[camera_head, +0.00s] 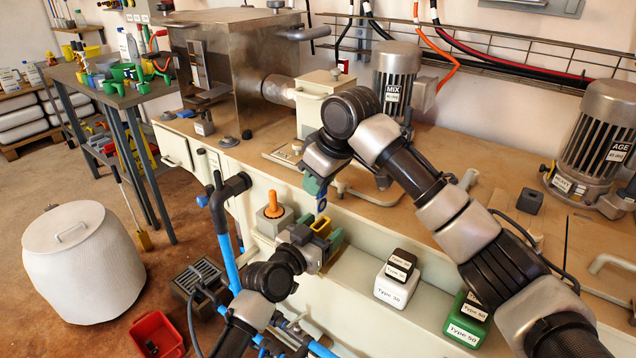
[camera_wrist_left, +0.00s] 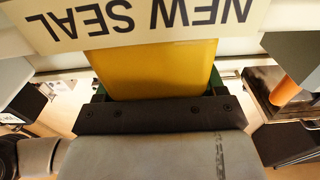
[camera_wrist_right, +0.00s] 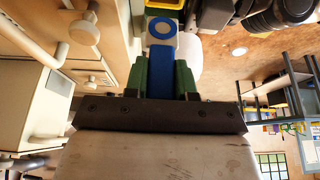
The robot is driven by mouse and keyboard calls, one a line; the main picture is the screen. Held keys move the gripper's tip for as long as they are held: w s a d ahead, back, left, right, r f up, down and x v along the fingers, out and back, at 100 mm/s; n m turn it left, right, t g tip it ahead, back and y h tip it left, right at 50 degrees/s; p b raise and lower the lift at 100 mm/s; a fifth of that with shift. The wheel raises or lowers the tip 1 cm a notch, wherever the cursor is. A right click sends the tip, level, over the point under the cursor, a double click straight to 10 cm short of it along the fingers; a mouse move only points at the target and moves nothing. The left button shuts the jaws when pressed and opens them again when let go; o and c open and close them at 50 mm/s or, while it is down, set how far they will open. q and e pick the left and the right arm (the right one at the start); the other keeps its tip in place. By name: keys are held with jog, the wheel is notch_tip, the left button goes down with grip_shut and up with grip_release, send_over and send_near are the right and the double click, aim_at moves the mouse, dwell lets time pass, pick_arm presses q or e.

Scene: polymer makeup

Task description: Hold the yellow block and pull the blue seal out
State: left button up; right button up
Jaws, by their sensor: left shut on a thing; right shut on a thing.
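The yellow block (camera_head: 320,224) is in my left gripper (camera_head: 323,237), low in front of the bench. In the left wrist view the yellow block (camera_wrist_left: 160,70) fills the space between the green fingers, and a "NEW SEAL" label lies across it. My right gripper (camera_head: 317,188) is just above, pointing down, shut on the blue seal (camera_head: 322,204). In the right wrist view the blue seal (camera_wrist_right: 161,72) runs out from between the green fingers, with its ring end fully in sight. In the head view the seal's lower end appears slightly above the block.
An orange peg (camera_head: 272,203) in a grey holder is left of my left gripper. White and green "Type" containers (camera_head: 396,288) stand on the lower shelf to the right. Motors labelled MIX (camera_head: 393,85) and AGE (camera_head: 597,130) stand on the bench. A white drum (camera_head: 80,265) is at left.

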pick_arm(q)
jog(key=o, duration=1.1)
